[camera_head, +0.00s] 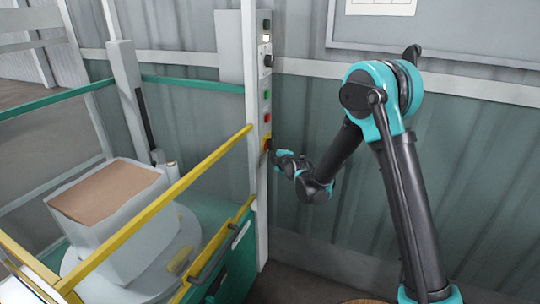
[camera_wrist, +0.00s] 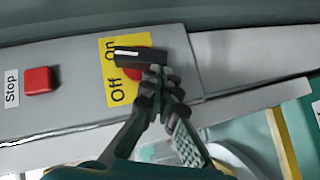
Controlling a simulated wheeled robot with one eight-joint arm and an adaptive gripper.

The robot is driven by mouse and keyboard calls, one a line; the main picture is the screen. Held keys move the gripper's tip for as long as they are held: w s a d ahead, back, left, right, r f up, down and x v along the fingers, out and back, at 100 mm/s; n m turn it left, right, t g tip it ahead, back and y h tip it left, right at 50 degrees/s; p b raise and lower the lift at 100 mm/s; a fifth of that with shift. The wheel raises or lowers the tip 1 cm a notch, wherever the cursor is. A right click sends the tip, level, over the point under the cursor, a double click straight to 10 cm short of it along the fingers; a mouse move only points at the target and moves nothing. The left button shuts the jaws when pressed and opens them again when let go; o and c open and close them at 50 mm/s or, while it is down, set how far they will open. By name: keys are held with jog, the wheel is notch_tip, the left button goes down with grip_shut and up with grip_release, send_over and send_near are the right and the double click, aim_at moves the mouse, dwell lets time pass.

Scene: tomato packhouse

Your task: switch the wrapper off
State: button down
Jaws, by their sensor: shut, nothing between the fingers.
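The wrapper's main switch (camera_head: 267,143) is low on the grey control post, on a yellow plate. In the wrist view the switch's black handle (camera_wrist: 130,54) sits over a red base, and its white-marked end lies beside the word "On". "Off" is printed lower on the same plate. My gripper (camera_wrist: 160,78) is shut and empty, with its fingertips at the right end of the handle, overlapping part of the red base. I cannot tell whether they touch it. In the head view my gripper (camera_head: 280,157) is just right of the switch.
A red stop button (camera_wrist: 39,80) is on the same panel, and a green button (camera_head: 267,95) is above it on the post. A yellow rail (camera_head: 165,205) fences the wrapper's turntable and its wrapped load (camera_head: 110,215) at left. A corrugated wall stands behind.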

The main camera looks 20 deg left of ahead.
jog(key=shift+w+f, duration=0.4)
jog(key=shift+f, duration=0.2)
jog(key=shift+w+f, duration=0.35)
jog(key=shift+f, duration=0.2)
jog(key=shift+w+f, duration=0.15)
